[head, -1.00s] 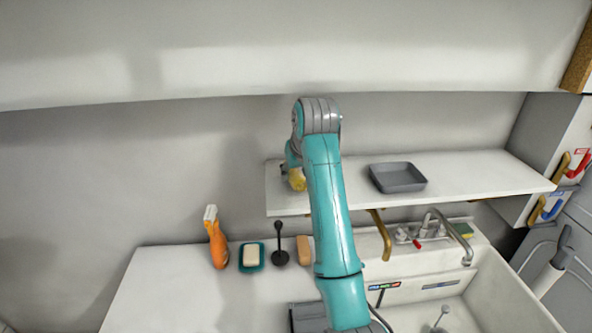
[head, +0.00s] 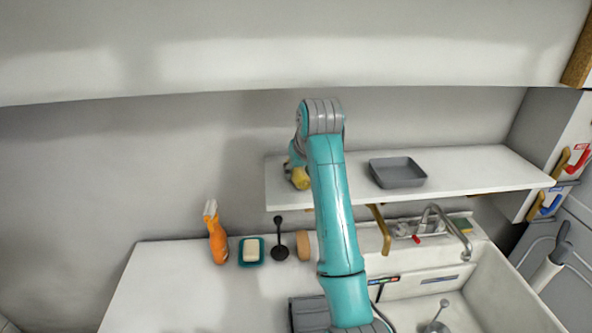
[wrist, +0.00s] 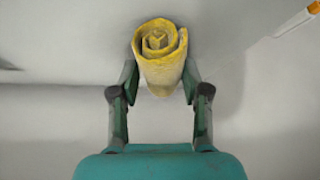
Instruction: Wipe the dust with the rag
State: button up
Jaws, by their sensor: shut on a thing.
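The rag is a rolled yellow cloth (wrist: 158,45) with a spiral end in the wrist view. My gripper (wrist: 160,82) is shut on it, a finger on each side. In the head view the yellow rag (head: 300,179) shows at the left end of the white wall shelf (head: 455,170), partly hidden by my teal arm. I cannot tell whether it touches the shelf. I cannot make out any dust for certain, and my arm hides part of the shelf.
A grey tray (head: 398,172) sits on the shelf to the right of my arm. Below, an orange spray bottle (head: 216,238), a soap dish (head: 262,252) and a black plunger-like tool (head: 279,246) stand on the counter. A sink (head: 500,300) is at the right.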

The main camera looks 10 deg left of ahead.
aim_at(296, 170)
jog(key=shift+w+d, duration=0.25)
jog(key=shift+d, duration=0.5)
jog(key=shift+w+d, duration=0.2)
jog(key=shift+d, duration=0.55)
jog(key=shift+f, duration=0.1)
jog(key=shift+s+a+f, duration=0.1)
jog(key=shift+s+a, duration=0.1)
jog(key=shift+a, duration=0.45)
jog(key=shift+s+a+f, duration=0.1)
jog(key=shift+s+a, duration=0.15)
jog(key=shift+a, duration=0.35)
jog(key=shift+s+a+f, duration=0.1)
jog(key=shift+s+a, duration=0.1)
jog(key=shift+a, duration=0.45)
jog(key=shift+r, duration=3.15)
jog(key=shift+w+r, duration=0.1)
jog(key=shift+r, duration=0.05)
jog(key=shift+r, duration=1.45)
jog(key=shift+r, duration=0.1)
